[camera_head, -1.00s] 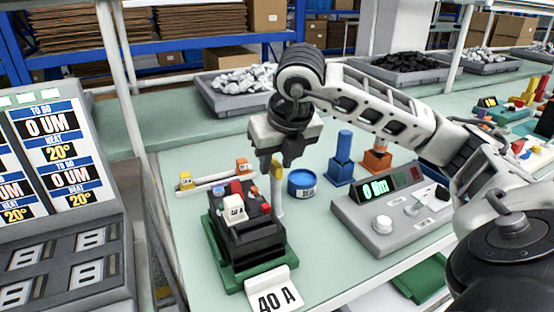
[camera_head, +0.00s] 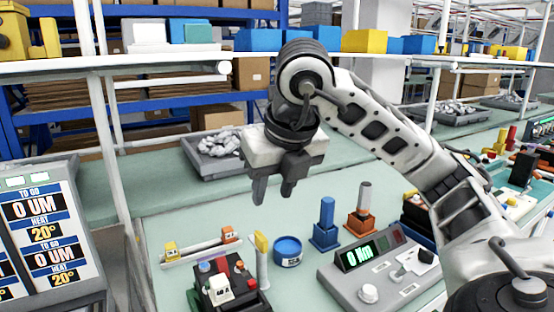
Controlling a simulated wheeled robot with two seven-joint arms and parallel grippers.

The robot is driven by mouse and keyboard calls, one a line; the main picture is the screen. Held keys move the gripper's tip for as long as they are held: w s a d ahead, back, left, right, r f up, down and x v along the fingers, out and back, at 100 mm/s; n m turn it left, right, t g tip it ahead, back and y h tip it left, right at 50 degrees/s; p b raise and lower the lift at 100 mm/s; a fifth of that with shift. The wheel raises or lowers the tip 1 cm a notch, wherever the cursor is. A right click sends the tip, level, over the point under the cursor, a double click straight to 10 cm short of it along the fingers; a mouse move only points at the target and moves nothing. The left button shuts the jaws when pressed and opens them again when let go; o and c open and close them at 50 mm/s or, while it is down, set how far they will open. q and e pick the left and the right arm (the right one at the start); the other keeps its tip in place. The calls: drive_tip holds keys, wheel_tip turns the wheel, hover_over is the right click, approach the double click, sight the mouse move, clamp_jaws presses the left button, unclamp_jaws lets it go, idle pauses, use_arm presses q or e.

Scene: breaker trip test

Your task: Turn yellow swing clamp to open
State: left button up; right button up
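The yellow swing clamp (camera_head: 261,242) sits on top of a pale upright post, just right of the black breaker block (camera_head: 228,291). The block has red, white and blue parts on top, and its lower part is cut off by the picture's bottom edge. My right gripper (camera_head: 273,199) hangs above the clamp, fingers down and apart, with nothing between them. A clear gap shows between the fingertips and the clamp. My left gripper is not in view.
A blue round container (camera_head: 288,252) stands right of the clamp. Blue (camera_head: 326,226) and orange (camera_head: 361,215) stands are farther right, behind a grey meter box (camera_head: 375,273). A white rail (camera_head: 203,249) with yellow and orange pieces lies left. A tray of metal parts (camera_head: 213,156) is behind.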

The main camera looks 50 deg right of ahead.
drive_tip(key=p+v, duration=0.1)
drive_tip(key=v, duration=0.1)
drive_tip(key=shift+s+a+r, duration=0.1)
drive_tip(key=shift+s+r, duration=0.05)
drive_tip(key=shift+r, duration=0.2)
idle(0.4)
